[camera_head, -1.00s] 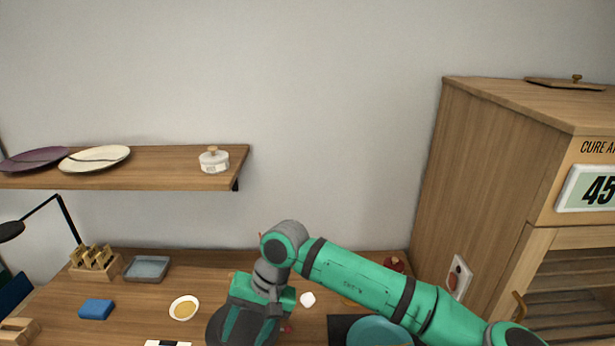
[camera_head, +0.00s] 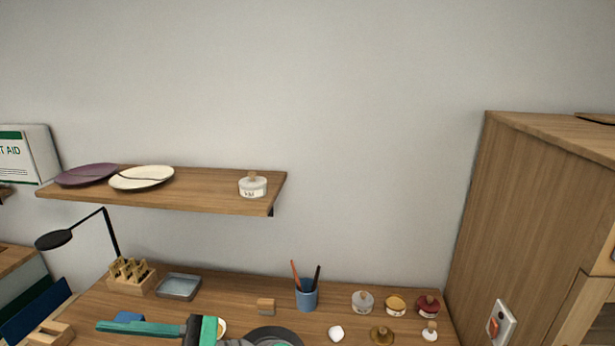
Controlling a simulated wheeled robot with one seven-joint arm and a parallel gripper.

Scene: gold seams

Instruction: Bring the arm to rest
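Only small green and dark parts of my arm (camera_head: 208,331) show, at the bottom edge left of centre, low over the front of the worktop. A narrow green part (camera_head: 150,328) reaches left from a dark joint, in front of a blue block. The rest of the arm is below the picture. I make out no gripper fingers, so I cannot see whether they hold anything.
The worktop (camera_head: 225,285) bears a blue pen cup (camera_head: 306,295), several lidded jars (camera_head: 396,306), a grey tray (camera_head: 179,287), a wooden tool block (camera_head: 132,276) and a dark disc (camera_head: 275,334). A shelf (camera_head: 205,190) hangs above. A wooden cabinet (camera_head: 530,210) stands right.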

